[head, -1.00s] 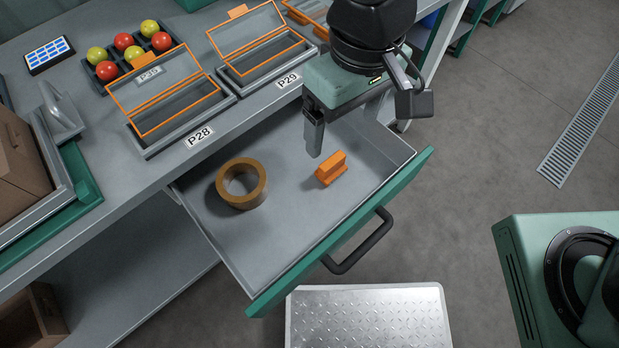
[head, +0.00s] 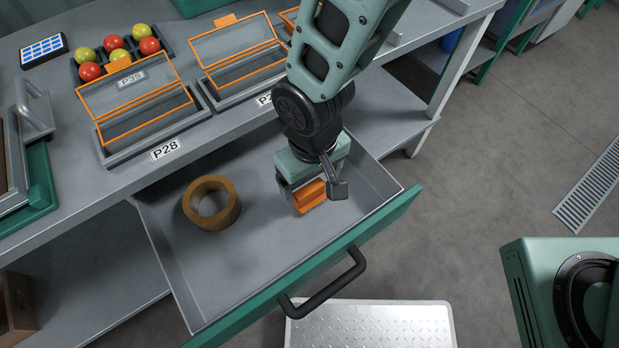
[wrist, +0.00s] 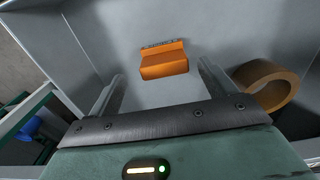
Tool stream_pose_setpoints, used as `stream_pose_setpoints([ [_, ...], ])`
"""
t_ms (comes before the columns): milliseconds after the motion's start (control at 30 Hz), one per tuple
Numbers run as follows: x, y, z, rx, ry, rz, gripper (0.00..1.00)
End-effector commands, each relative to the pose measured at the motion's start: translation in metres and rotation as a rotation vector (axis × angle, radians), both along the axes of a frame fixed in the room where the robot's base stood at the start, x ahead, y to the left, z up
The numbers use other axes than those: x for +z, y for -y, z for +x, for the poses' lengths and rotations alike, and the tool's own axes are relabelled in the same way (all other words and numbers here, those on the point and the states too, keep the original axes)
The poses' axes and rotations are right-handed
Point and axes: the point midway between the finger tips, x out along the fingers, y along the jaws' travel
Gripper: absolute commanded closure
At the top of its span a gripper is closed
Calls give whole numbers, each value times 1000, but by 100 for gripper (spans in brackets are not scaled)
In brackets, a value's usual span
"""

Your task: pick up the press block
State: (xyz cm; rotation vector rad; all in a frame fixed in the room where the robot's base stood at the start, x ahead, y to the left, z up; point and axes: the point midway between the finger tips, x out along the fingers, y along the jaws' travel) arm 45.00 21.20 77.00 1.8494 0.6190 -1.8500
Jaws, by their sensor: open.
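The press block (head: 309,198) is a small orange block with a ridge, lying on the floor of the open drawer (head: 170,262). My gripper (head: 300,196) is low over the drawer, close to the block, and partly covers it in the head view. In the wrist view the press block (wrist: 165,62) lies ahead of the fingertips, roughly centred between the two fingers. My gripper (wrist: 160,80) is open there, with nothing between its fingers. Whether a finger touches the block cannot be told from the head view.
A brown tape roll (head: 211,203) lies in the drawer left of the block; it is near the right finger in the wrist view. The drawer's walls and green front (head: 375,232) surround the space. Open orange-rimmed boxes (head: 150,130) stand on the bench above.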

Motion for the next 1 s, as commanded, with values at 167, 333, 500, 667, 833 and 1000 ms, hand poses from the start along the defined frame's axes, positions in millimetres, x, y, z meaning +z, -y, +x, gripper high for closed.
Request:
stream_pose_setpoints([
  [167,-13,-1,-1,0,-2,-1,16],
  [333,-38,-5,-1,0,-2,-3,16],
  [500,-54,-5,-1,0,0,0,16],
  [667,-56,-6,-1,0,0,1,16],
  [833,-55,-5,-1,0,0,1,39],
  [1000,-55,-6,-1,0,0,1,66],
])
